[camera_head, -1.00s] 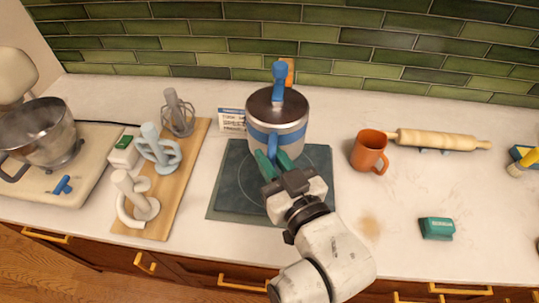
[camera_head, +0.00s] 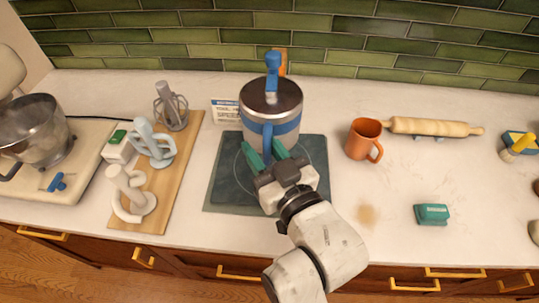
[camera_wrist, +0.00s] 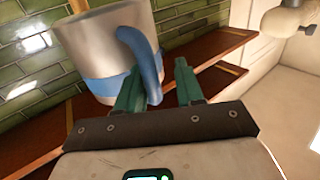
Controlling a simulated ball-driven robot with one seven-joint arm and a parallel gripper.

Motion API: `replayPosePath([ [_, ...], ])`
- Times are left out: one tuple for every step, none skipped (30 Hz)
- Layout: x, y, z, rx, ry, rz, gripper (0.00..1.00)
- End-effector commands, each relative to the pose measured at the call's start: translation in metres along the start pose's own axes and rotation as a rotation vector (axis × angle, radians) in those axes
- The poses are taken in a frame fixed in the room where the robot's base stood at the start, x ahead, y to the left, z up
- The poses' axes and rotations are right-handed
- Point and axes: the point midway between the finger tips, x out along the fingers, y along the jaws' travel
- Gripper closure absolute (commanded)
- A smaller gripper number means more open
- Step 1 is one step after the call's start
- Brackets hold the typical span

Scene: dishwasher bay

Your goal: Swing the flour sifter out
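The flour sifter (camera_head: 285,112) is a silver cylinder with a blue band, a blue side handle (camera_head: 267,143) and an upright blue part on top. It stands upright at the back of a dark green mat. My gripper (camera_head: 266,153) is in front of it, its two green fingers apart and on either side of the handle. In the wrist view the sifter (camera_wrist: 95,45) is at upper left. Its handle (camera_wrist: 140,52) curves down between the fingers, closer to the left finger. Whether a finger touches it I cannot tell.
An orange mug (camera_head: 359,143) and a rolling pin (camera_head: 430,127) are right of the mat (camera_head: 225,185). A green block (camera_head: 432,214) lies nearer the front. A wooden board (camera_head: 183,170) with mixer attachments is at left, beside a steel bowl (camera_head: 30,130). A small sign (camera_head: 225,113) stands behind.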

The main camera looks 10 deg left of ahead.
Motion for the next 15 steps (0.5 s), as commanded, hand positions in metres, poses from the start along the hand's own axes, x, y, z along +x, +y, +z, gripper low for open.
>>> replayPosePath([
  [-0.002,-0.001,0.001,0.001,0.001,-0.001,0.63],
  [-0.005,0.0,0.001,0.001,0.001,-0.001,0.63],
  [-0.01,0.0,0.002,0.002,0.001,0.0,0.63],
  [-0.014,0.0,0.003,0.003,0.0,0.001,0.63],
  [-0.019,0.0,0.003,0.003,0.0,0.001,0.63],
  [-0.026,0.0,0.003,0.002,0.0,0.001,0.63],
  [-0.032,-0.001,0.004,0.003,0.0,0.001,0.63],
  [-0.038,-0.001,0.004,0.004,0.0,0.001,0.63],
  [-0.046,0.0,0.004,0.003,0.0,0.001,0.63],
  [-0.052,0.0,0.004,0.003,0.0,0.002,0.63],
  [-0.059,-0.001,0.004,0.003,0.0,0.001,0.63],
  [-0.066,-0.001,0.004,0.003,0.001,0.0,0.63],
  [-0.072,-0.001,0.004,0.003,0.0,0.001,0.63],
  [-0.077,-0.001,0.003,0.002,0.001,0.001,0.63],
  [-0.084,-0.001,0.003,0.002,0.0,0.001,0.63],
])
